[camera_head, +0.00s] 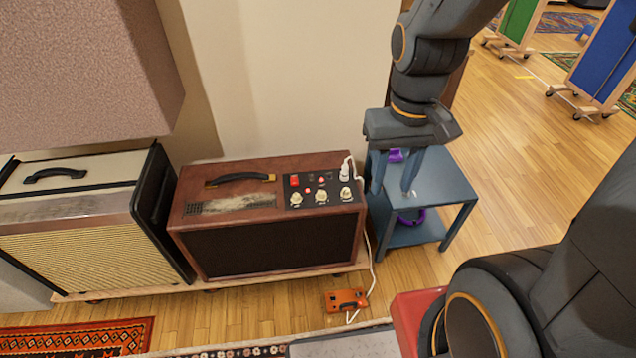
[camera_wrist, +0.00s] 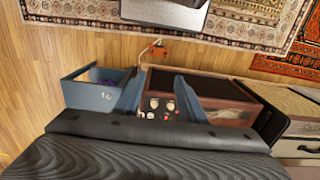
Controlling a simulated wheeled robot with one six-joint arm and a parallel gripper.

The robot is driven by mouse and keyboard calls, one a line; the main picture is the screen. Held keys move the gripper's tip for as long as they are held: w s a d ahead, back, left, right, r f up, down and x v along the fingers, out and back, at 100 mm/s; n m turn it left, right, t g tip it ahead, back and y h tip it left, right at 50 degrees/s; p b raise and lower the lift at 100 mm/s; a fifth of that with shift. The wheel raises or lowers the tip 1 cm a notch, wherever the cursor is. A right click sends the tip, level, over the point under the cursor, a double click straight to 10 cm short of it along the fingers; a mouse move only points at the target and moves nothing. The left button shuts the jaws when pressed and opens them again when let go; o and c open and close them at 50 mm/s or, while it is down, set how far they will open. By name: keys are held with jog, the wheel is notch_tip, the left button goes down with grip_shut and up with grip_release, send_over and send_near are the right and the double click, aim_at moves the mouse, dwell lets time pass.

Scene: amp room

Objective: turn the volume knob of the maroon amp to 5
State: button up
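The maroon amp (camera_head: 270,233) stands upright against the wall on a low wooden board. Its black control panel (camera_head: 318,181) on the top right carries three cream knobs in a front row: left (camera_head: 296,198), middle (camera_head: 321,196) and right (camera_head: 345,193). Their labels and settings are too small to read, so I cannot tell which is volume. My gripper (camera_head: 391,189) is open and empty, pointing down above the blue side table, just right of the panel. In the wrist view the amp (camera_wrist: 222,90) shows beyond the fingers, with knobs visible between them.
The blue side table (camera_head: 445,185) stands right of the amp, with purple items on it and its lower shelf. A white cable (camera_head: 371,262) runs from the panel to an orange pedal (camera_head: 346,299) on the floor. A cream amp (camera_head: 75,225) stands at left.

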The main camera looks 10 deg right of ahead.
jog(key=w+f+n, duration=0.2)
jog(key=w+n, duration=0.1)
jog(key=w, duration=0.5)
jog(key=n+p, duration=0.2)
jog(key=n, duration=1.1)
send_over(347, 189)
notch_tip(347, 189, down, 20)
jog(key=shift+f, duration=0.2)
jog(key=shift+f+p, duration=0.7)
jog(key=shift+f, duration=3.35)
jog(key=shift+c, duration=0.3)
grip_shut()
